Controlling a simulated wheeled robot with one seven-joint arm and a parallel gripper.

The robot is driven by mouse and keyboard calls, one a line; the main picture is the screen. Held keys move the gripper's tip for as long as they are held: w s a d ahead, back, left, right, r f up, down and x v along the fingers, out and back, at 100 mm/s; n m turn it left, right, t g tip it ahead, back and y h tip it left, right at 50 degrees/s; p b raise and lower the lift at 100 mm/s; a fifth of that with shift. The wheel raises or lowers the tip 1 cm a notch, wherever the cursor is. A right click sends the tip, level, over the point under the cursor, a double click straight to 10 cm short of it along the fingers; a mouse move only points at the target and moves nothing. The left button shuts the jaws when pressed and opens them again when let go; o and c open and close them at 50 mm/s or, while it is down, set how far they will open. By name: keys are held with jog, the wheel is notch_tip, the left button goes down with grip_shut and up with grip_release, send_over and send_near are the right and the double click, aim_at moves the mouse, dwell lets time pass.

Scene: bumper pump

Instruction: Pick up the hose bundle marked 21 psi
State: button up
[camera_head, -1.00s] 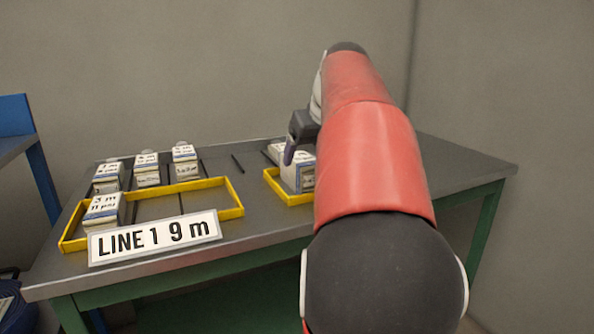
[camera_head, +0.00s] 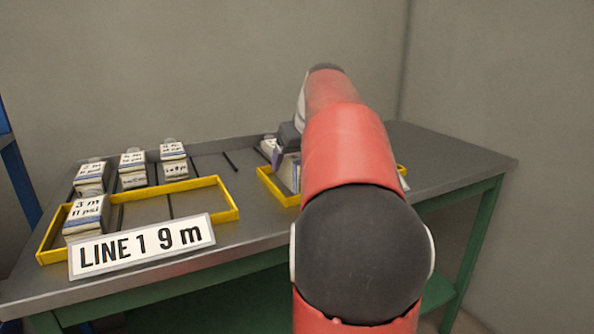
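Several white hose bundles with printed labels stand on the grey table. One bundle marked 3 m, 11 psi (camera_head: 87,215) sits in the left compartment of the left yellow tray (camera_head: 226,214). A back row holds a left bundle (camera_head: 91,177), a middle bundle (camera_head: 133,168) and a right bundle (camera_head: 173,160); their psi figures are too small to read surely. Another white bundle (camera_head: 289,172) shows partly at the right yellow tray (camera_head: 269,184), beside my arm. My gripper (camera_head: 287,140) is mostly hidden behind my red arm there; its fingers cannot be made out.
A sign reading LINE 1 9 m (camera_head: 142,246) stands at the table's front edge. A thin dark divider (camera_head: 230,161) lies behind the trays. The table's right end (camera_head: 440,160) is bare. A blue frame (camera_head: 18,175) stands at left.

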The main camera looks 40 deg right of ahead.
jog(key=shift+x, duration=0.8)
jog(key=shift+c, duration=0.5)
jog(key=c, duration=1.2)
jog(key=shift+c, duration=0.7)
jog(key=shift+r, duration=0.1)
